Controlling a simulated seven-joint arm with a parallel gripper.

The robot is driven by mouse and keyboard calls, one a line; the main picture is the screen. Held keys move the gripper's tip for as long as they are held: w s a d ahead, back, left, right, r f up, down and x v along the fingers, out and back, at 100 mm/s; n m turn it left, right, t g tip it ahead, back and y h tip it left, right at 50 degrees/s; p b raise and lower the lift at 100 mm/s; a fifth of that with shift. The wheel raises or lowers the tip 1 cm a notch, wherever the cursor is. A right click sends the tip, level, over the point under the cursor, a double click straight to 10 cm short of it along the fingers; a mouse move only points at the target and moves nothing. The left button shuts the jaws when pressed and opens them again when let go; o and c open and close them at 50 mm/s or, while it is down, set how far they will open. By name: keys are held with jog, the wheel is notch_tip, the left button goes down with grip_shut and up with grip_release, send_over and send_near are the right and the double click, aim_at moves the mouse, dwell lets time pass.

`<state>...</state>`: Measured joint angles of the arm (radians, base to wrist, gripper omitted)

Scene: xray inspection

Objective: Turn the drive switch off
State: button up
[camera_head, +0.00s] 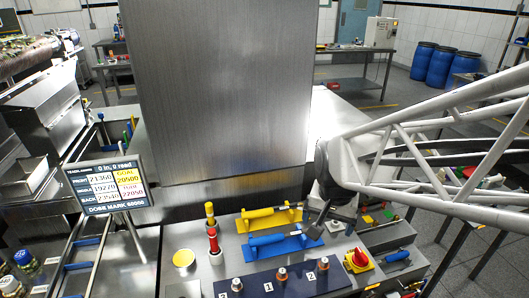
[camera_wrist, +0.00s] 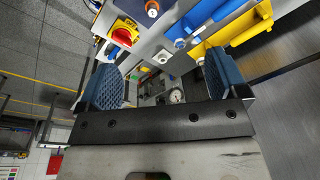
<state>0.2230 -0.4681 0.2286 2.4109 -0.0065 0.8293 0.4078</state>
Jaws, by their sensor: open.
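A red rotary knob on a yellow base (camera_head: 358,260), which looks like the drive switch, sits at the right end of the metal bench's front. It also shows at the top left of the wrist view (camera_wrist: 125,32). I cannot read which way its knob is set. My gripper (camera_head: 322,222) is above the bench, left of and behind the switch, beside the blue handle. In the wrist view my gripper (camera_wrist: 166,80) has its two blue ridged pads wide apart with nothing held between them. The red knob lies beyond the left pad, clear of it.
A red-and-yellow post (camera_head: 213,240) stands left. A display screen (camera_head: 108,187) is further left. A tall metal cabinet (camera_head: 222,90) stands behind.

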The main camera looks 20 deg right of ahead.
jog(key=w+d+f+m, duration=0.3)
jog(key=d+f+m, duration=0.2)
jog(key=d+f, duration=0.25)
jog(key=m+g, duration=0.2)
jog(key=m, duration=0.4)
send_over(362, 254)
notch_tip(362, 254, down, 8)
jog(key=shift+d+r, duration=0.1)
jog(key=shift+f, duration=3.95)
jog(key=c, duration=0.9)
